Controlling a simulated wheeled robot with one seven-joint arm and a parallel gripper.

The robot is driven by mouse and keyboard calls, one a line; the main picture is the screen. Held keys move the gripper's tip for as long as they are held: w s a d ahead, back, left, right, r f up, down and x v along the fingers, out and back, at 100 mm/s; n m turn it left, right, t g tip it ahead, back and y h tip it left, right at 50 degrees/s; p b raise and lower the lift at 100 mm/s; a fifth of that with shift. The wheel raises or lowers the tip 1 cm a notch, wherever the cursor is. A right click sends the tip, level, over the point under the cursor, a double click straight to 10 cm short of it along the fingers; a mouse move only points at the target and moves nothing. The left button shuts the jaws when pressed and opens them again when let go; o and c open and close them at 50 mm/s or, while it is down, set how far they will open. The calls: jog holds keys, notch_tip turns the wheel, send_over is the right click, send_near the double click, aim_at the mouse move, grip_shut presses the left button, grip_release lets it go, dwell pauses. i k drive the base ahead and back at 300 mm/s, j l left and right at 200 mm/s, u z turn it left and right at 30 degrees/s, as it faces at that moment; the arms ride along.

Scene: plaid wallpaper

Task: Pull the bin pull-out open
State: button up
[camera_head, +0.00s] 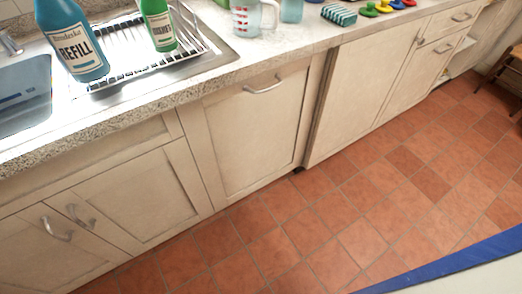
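A tall cream cabinet front (252,135) sits under the counter in the middle of the head view. It has one horizontal metal handle (263,86) near its top edge and looks like the bin pull-out. The front appears flush with its neighbours, so it looks closed. Nothing touches the handle. My gripper does not show in this view.
The stone counter (215,80) runs above, with a blue refill bottle (75,45), a green bottle (160,25) and a measuring cup (252,17). Double doors (120,205) stand at left, another cabinet (365,85) at right. The tiled floor (330,215) in front is clear.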

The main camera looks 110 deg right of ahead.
aim_at(243, 136)
jog(key=z, duration=2.2)
jog(key=k+j+z, duration=0.2)
jog(key=z, duration=0.25)
jog(key=k+j+z, duration=0.1)
jog(key=k+z, duration=0.15)
jog(key=z, duration=0.15)
jog(key=k+z, duration=0.25)
jog(key=z, duration=0.2)
jog(key=k, duration=0.65)
jog(key=i+j+u, duration=0.15)
jog(key=i+j, duration=0.2)
jog(key=i+j+u, duration=0.15)
jog(key=i+j, duration=0.15)
jog(key=i, duration=0.2)
jog(key=i+j+u, duration=0.35)
jog(key=i, duration=0.5)
jog(key=j, duration=0.1)
